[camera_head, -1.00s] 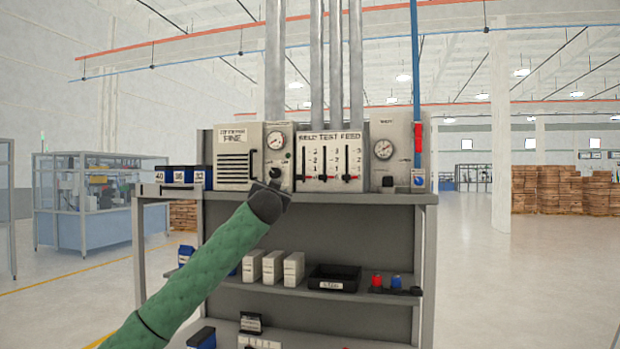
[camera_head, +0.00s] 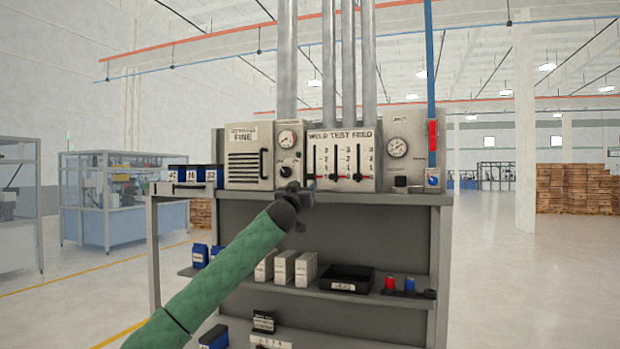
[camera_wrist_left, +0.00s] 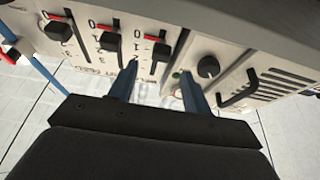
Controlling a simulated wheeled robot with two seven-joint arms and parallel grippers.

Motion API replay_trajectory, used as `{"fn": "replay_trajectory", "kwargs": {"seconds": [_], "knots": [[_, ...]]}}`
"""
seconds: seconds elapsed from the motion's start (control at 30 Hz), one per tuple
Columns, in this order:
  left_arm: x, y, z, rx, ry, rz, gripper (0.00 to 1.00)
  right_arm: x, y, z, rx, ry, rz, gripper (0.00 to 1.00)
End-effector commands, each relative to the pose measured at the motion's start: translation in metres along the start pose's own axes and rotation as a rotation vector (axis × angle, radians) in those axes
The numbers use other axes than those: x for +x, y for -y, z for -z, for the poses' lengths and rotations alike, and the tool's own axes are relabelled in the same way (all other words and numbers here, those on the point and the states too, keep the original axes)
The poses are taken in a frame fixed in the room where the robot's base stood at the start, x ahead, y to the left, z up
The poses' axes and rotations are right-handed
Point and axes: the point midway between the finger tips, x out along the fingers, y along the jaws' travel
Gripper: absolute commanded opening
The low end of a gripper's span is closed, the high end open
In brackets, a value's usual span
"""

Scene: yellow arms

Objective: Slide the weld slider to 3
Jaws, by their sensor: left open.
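The weld slider is the leftmost of three on the WELD TEST FEED panel (camera_head: 342,137). Its slot (camera_head: 314,158) shows in the head view, while its knob is partly hidden by my gripper. In the left wrist view the black weld knob (camera_wrist_left: 160,52) sits near the red line by 0. The test knob (camera_wrist_left: 110,41) and feed knob (camera_wrist_left: 59,31) are also near 0. My left gripper (camera_head: 301,191) is open in front of the panel's lower left. In the wrist view its blue fingers (camera_wrist_left: 159,77) lie either side of the weld knob, with no clear contact. My right gripper is not in view.
Left of the sliders is a dark round knob (camera_wrist_left: 208,66) and a vented FINE panel (camera_head: 248,156) with a handle. A gauge box (camera_head: 400,150) stands to the right. The grey shelf edge (camera_head: 400,198) runs just below the panels. Lower shelves hold boxes and a black tray (camera_head: 347,279).

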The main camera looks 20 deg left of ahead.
Motion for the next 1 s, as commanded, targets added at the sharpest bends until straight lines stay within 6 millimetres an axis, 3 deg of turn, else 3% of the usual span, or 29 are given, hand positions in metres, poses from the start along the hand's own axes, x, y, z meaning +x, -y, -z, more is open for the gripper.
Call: {"fn": "replay_trajectory", "kwargs": {"seconds": [0.17,0.5,1.0], "knots": [[0.020,-0.001,0.004,0.002,0.001,0.001,0.49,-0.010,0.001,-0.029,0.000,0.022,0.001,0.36],[0.061,0.000,0.004,0.003,0.000,0.001,0.49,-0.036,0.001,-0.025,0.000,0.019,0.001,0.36],[0.070,0.000,0.001,0.003,0.000,0.001,0.47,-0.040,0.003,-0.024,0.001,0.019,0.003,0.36]]}}
